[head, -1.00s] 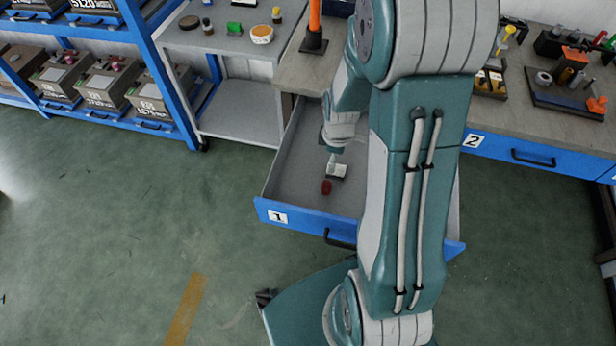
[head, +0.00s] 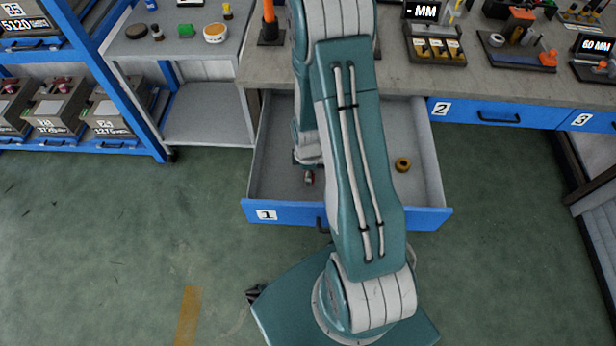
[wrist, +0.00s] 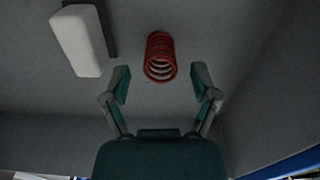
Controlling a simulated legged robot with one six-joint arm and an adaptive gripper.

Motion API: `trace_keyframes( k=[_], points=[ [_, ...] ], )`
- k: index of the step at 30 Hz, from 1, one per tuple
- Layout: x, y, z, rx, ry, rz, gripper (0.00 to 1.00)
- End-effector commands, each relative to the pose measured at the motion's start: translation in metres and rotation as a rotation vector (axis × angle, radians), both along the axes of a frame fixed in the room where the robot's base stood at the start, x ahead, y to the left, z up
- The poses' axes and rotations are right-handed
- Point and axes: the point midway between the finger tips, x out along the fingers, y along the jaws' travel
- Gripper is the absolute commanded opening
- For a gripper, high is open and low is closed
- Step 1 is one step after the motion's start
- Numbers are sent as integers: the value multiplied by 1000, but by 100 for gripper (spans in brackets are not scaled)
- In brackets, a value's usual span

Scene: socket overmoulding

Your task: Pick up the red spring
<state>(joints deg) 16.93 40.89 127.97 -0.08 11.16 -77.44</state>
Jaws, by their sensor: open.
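The red spring (wrist: 160,57) lies on the grey floor of the open drawer in the wrist view, one coiled end facing me. My gripper (wrist: 161,80) is open and empty, with its two fingers apart on either side below the spring. The spring is just beyond the fingertips, roughly centred between them; I cannot tell the height gap.
A white block with a dark edge (wrist: 76,42) lies left of the spring. A brown ring (head: 403,163) sits at the right of drawer 1 (head: 284,213). The drawer walls surround the gripper. The workbench (head: 490,85) stands behind, a side shelf (head: 208,125) to the left.

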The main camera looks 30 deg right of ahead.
Motion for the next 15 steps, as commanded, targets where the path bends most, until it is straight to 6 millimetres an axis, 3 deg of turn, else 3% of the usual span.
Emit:
trace_keyframes(
  k=[6,14,15],
  points=[
    [-3,0,-27,2,2,-1,77],
    [-2,0,-30,0,-1,-2,77],
    [-2,0,-30,0,-1,-2,73]
  ],
)
